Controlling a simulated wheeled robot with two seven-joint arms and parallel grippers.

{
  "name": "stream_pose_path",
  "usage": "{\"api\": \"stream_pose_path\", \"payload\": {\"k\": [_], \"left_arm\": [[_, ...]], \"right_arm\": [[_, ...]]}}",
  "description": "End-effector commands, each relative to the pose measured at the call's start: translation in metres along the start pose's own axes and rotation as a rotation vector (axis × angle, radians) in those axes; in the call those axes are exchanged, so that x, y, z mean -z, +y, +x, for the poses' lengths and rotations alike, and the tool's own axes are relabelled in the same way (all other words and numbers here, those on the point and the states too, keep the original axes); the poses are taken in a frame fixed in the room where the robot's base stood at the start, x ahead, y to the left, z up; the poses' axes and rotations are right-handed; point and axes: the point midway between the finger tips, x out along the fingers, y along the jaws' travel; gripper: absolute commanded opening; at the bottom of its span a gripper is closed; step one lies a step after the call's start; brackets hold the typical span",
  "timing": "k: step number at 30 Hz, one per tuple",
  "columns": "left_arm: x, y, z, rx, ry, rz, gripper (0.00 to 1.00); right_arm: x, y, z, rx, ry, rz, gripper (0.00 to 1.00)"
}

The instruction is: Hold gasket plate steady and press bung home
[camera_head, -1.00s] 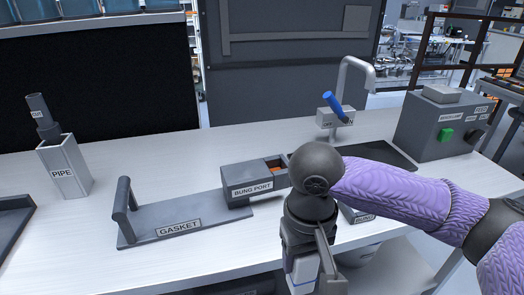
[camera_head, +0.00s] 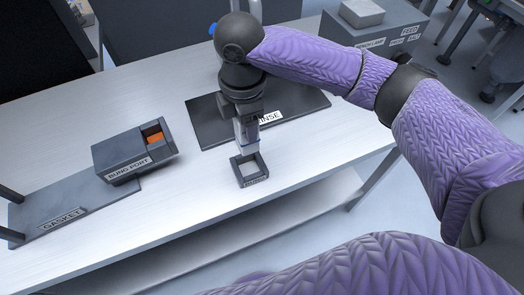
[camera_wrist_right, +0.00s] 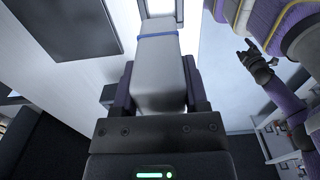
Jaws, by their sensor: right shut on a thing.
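My right gripper (camera_head: 246,122) points down above the table and is shut on a pale grey block with a blue band, the bung (camera_wrist_right: 160,75). In the head view its lower part shows just above a small dark square holder (camera_head: 238,174); whether its end is inside the holder is unclear. The grey bung port (camera_head: 118,158), with an orange patch in its open top, stands to the left on the gasket plate (camera_head: 75,211). The plate's handle is cut off at the left edge. My left gripper is outside the head view; a dark jointed shape in the right wrist view may be it.
A dark rinse mat (camera_head: 305,98) lies behind and right of the gripper. A grey feed box (camera_head: 385,35) stands at the back right. The white table is clear between the bung port and the holder. The table's front edge is close to the holder.

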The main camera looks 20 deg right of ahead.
Motion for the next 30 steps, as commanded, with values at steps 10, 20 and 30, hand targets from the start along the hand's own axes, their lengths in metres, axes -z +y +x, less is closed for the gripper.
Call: {"api": "stream_pose_path", "payload": {"k": [10,20,30], "left_arm": [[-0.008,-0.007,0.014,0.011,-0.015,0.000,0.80],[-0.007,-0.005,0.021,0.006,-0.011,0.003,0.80],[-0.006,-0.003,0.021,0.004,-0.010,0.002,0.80]], "right_arm": [[-0.001,-0.001,0.036,0.005,-0.002,0.005,0.00],[-0.001,-0.001,0.096,0.001,-0.001,0.004,0.00],[-0.001,-0.001,0.098,0.000,-0.001,0.003,0.00]]}}
